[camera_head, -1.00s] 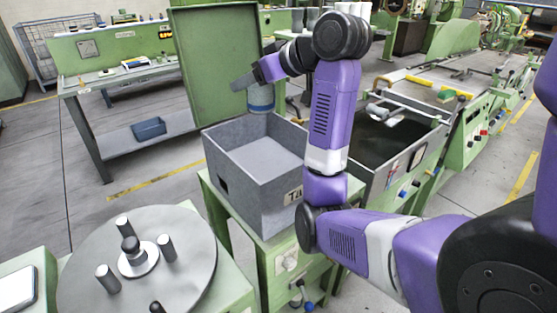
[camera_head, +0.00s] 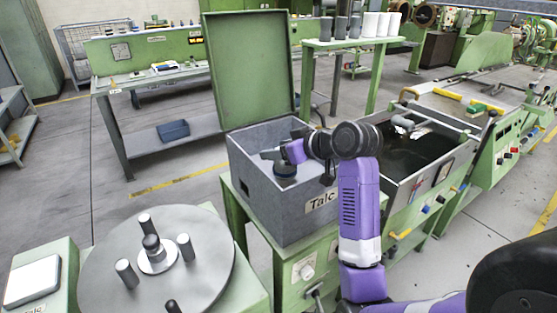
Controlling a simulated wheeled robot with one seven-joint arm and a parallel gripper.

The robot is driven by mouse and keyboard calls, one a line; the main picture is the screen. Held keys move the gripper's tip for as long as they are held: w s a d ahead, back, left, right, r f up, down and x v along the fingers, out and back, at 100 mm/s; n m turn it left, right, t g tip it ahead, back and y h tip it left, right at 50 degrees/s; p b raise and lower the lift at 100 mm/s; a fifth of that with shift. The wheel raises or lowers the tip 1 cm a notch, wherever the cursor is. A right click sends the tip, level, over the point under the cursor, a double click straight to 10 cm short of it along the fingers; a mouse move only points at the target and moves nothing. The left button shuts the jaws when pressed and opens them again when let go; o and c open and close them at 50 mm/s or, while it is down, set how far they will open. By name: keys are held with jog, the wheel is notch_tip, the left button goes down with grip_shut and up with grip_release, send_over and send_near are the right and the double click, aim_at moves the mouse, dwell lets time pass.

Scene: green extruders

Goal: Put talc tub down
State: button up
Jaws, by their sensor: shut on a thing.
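The talc tub (camera_head: 286,171), small and grey with a dark blue band, is inside the grey open box (camera_head: 254,187) labelled "Talc". My gripper (camera_head: 280,158) reaches down into the box from the right and is shut on the tub. The fingers are small here, and my wrist covers part of the box's inside. I cannot tell whether the tub touches the box floor.
The box stands on a green stand with a raised green lid (camera_head: 250,65) behind it. A round grey turntable (camera_head: 205,262) with several upright pegs is at the lower left. A dark basin (camera_head: 425,150) lies to the right. A shelf (camera_head: 345,42) holds several cups behind.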

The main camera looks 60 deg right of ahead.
jog(key=shift+f, duration=1.5)
jog(key=shift+f, duration=0.1)
jog(key=o, duration=1.6)
jog(key=shift+s+r, duration=0.15)
jog(key=shift+r, duration=0.05)
jog(key=v, duration=1.1)
jog(key=shift+s, duration=0.3)
jog(key=shift+a+r, duration=0.1)
jog(key=shift+a, duration=0.05)
